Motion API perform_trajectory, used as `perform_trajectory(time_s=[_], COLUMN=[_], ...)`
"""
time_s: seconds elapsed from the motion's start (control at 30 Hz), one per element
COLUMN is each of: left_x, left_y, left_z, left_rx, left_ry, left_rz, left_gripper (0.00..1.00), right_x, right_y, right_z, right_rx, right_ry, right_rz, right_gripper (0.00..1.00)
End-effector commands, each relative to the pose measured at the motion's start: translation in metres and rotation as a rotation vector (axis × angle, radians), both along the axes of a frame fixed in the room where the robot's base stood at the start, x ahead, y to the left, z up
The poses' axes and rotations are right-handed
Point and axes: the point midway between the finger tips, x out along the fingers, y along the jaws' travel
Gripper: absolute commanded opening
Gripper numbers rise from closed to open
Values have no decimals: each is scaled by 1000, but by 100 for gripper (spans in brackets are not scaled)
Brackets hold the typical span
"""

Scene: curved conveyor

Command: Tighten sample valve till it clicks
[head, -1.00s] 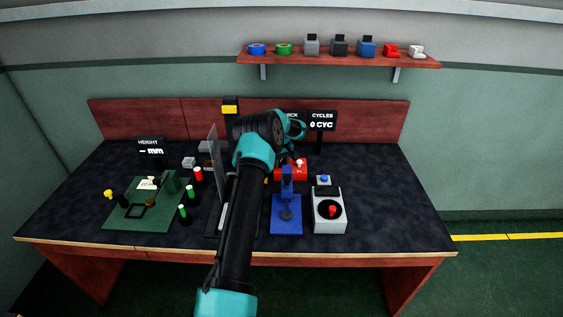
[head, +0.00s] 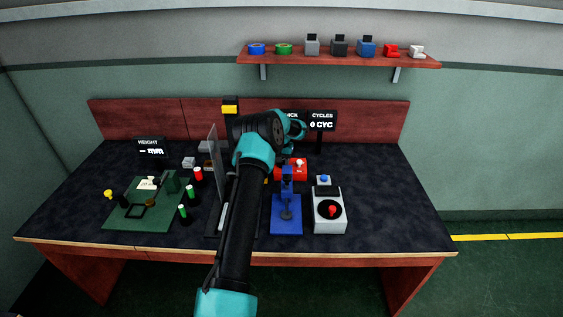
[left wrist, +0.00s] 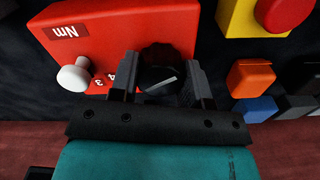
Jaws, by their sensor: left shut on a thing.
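A red box (head: 292,174) stands near the back middle of the table, right of my arm. In the left wrist view the red box (left wrist: 122,25) bears an "Nm" label, a white knob (left wrist: 74,77), small number tiles and a dark round knob (left wrist: 160,75). I cannot tell for certain that this dark knob is the sample valve. My left gripper (left wrist: 158,84) has a finger on each side of the dark knob and is shut on it. In the head view the fingertips are hard to make out. My right gripper is not in view.
A blue stand (head: 286,212) and a grey box with a red knob (head: 332,211) stand in front of the red box. A thin upright panel (head: 214,165) stands left of my arm. The table's right end is clear.

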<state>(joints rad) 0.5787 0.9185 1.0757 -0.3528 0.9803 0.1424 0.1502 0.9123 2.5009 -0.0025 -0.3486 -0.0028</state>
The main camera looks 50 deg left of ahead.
Motion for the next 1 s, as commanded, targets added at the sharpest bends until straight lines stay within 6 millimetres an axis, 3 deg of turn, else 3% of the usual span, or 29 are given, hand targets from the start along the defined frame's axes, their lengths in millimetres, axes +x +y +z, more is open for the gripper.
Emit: perform_trajectory(time_s=[0.4,0.43,0.67,1.0], left_x=[0,0,0,0], left_y=[0,0,0,0], left_z=[1,1,0,3], left_rx=[1,1,0,1], left_ry=[-1,-1,0,-1], left_rz=[-8,-8,-7,-7], left_gripper=[20,46,68,69], right_x=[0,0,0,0], right_y=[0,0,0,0], right_z=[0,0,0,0], right_rx=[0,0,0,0], right_ry=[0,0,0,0], right_rz=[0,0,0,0], right_gripper=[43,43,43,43])
